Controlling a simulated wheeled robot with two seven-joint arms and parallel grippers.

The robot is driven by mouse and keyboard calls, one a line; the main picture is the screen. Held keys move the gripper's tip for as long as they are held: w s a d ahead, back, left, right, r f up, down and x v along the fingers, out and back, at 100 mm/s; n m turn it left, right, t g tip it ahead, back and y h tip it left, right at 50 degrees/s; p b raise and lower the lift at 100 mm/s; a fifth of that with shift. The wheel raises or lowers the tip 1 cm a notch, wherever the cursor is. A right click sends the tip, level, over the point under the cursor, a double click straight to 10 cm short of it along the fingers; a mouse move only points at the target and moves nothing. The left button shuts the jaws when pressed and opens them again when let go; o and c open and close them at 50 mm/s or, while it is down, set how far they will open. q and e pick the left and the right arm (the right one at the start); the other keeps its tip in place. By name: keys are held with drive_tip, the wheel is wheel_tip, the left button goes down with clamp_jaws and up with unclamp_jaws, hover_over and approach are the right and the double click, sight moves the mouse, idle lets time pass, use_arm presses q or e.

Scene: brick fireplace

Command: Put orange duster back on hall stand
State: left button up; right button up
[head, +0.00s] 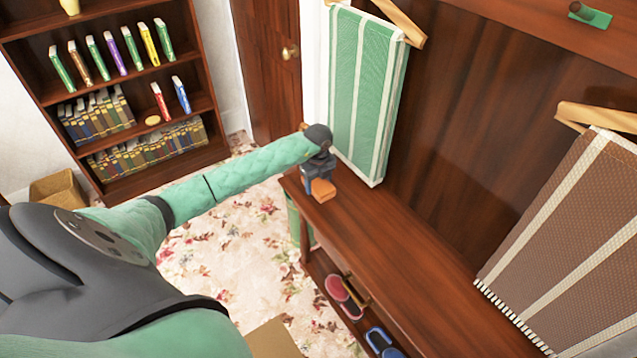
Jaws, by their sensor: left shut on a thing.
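Only a small orange part shows below the fingers; the rest is hidden by the gripper. I cannot tell whether the duster touches the top or is held just above it. My right gripper is not in view.
A green striped scarf (365,95) and a brown striped scarf (570,240) hang from wooden hangers on the stand. Shoes (345,295) sit on its lower shelf. A bookcase (110,90) stands at the back left, beside a door (270,70). The stand's top right of the gripper is clear.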

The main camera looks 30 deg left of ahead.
sight(318, 183)
use_arm(q)
drive_tip(key=shift+f, duration=0.1)
drive_tip(key=o, duration=0.9)
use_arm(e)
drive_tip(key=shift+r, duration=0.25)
use_arm(q)
drive_tip(key=shift+o, duration=0.2)
drive_tip(key=shift+r, duration=0.65)
wheel_tip(318, 183, up, 11)
drive_tip(key=b, duration=0.4)
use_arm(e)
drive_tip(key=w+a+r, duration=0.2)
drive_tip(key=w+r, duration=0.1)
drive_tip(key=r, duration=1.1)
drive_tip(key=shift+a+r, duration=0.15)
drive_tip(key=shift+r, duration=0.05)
